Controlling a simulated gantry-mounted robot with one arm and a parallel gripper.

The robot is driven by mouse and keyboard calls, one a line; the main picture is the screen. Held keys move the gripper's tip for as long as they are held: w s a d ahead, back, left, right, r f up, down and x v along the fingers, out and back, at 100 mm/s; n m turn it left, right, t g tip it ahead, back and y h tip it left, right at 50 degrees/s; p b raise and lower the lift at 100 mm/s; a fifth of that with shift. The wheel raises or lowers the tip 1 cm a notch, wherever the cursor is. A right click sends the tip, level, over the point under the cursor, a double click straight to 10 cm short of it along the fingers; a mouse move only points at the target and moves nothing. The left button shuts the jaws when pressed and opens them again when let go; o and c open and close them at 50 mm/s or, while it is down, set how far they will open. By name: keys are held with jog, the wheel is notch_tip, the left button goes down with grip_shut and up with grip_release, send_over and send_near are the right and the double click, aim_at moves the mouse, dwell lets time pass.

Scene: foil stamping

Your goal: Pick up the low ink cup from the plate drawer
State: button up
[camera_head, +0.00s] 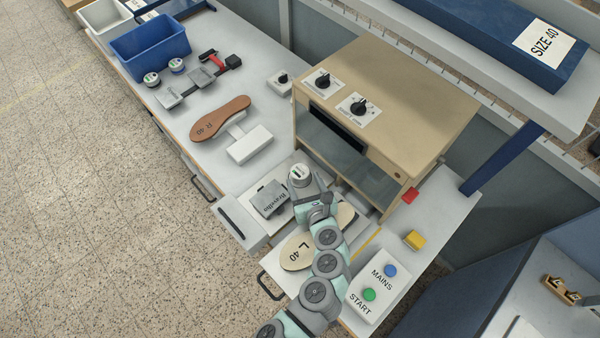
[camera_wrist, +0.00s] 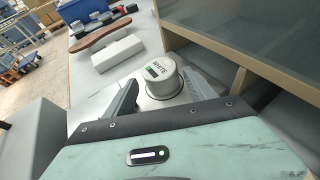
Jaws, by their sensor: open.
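A pale round ink cup (camera_head: 299,172) stands in the pulled-out plate drawer (camera_head: 240,222), in front of the machine opening. In the wrist view the cup (camera_wrist: 158,70) shows a lid lettered WHITE with a small green mark. My gripper (camera_wrist: 162,88) is open, with one finger on each side of the cup. I cannot tell whether either finger touches it. In the head view my gripper (camera_head: 306,190) is at the cup, and my wrist hides its near side. A grey plate block (camera_head: 270,199) with dark lettering is to the left of the cup.
The tan machine (camera_head: 385,110) stands close behind and right of the cup. An insole marked L 40 (camera_head: 297,252) lies under my arm. A brown insole (camera_head: 220,118), white stand (camera_head: 250,145), two small cups (camera_head: 151,79) and blue bin (camera_head: 150,47) are farther left.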

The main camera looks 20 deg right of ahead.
aim_at(300, 173)
jog(key=shift+x, duration=2.6)
jog(key=shift+s, duration=0.1)
jog(key=shift+c, duration=0.3)
jog(key=c, duration=1.4)
